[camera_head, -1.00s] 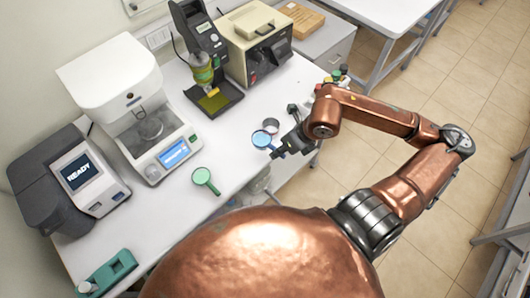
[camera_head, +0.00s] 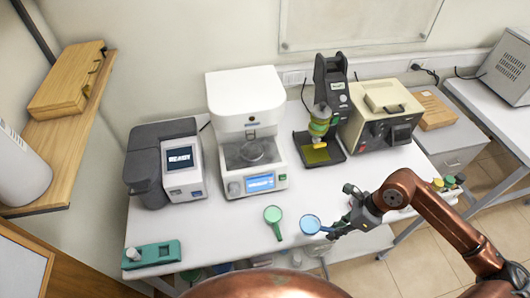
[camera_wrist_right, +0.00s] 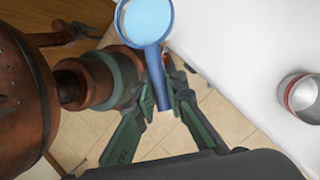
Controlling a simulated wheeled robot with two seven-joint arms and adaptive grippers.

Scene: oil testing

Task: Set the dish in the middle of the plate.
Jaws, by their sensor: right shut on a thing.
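A blue round dish with a handle (camera_head: 310,224) is held over the front edge of the white table. My right gripper (camera_head: 336,230) is shut on its handle; the wrist view also shows the gripper's fingers (camera_wrist_right: 160,90) pinching the blue handle, with the dish (camera_wrist_right: 147,20) beyond. A round plate (camera_head: 254,152) sits inside the white balance (camera_head: 245,105), behind and left of the dish, and it looks bare. A green dish with a handle (camera_head: 272,214) lies on the table between the balance and the blue dish. My left gripper is out of view.
A grey analyser (camera_head: 165,165) stands left of the balance; a dark stand instrument (camera_head: 331,95) and a beige box (camera_head: 381,120) stand right of it. A teal holder (camera_head: 152,254) lies at front left. In the wrist view, a metal cup (camera_wrist_right: 298,95) stands on the table.

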